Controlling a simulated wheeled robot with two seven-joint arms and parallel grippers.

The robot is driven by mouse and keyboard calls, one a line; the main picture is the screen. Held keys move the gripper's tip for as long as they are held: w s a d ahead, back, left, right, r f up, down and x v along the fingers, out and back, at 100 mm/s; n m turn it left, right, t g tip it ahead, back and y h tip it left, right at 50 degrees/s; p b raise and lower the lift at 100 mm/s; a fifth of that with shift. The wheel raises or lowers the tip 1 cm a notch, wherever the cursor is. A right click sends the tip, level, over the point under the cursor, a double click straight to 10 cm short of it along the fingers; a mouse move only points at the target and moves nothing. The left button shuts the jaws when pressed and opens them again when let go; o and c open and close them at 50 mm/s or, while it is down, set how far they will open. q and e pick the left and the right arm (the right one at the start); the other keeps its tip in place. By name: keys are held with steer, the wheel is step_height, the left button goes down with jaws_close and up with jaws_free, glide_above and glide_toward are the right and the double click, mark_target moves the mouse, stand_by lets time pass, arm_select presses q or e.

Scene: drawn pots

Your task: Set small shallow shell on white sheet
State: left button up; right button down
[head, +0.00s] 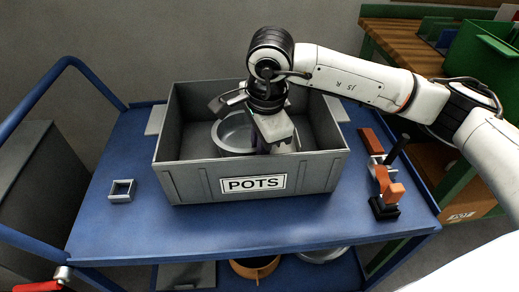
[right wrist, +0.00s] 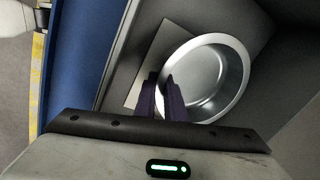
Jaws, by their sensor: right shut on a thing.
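A round silver shallow shell (head: 232,132) is inside the grey box labelled POTS. It also shows in the right wrist view (right wrist: 212,80), open side toward the camera. My right gripper (head: 273,143) reaches down into the box from above. In the right wrist view its dark purple fingers (right wrist: 163,98) are shut on the near left part of the shell's rim. A pale flat sheet (right wrist: 150,60) lies partly beneath the shell in that view; I cannot tell whether the shell touches it. My left gripper is not in view.
The grey box (head: 190,184) stands on a blue cart top (head: 100,225), its walls close around the gripper. A small square metal frame (head: 122,191) lies left. An orange and black clamp-like tool (head: 384,192) lies right. A wooden bench (head: 400,42) stands at back right.

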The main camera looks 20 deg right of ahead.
steer(key=shift+f, duration=0.15)
steer(key=shift+w+f+b, duration=0.1)
steer(key=shift+f+b, duration=0.55)
steer(key=shift+b, duration=0.1)
steer(key=shift+r, duration=0.1)
steer(key=c, duration=1.8)
jaws_free()
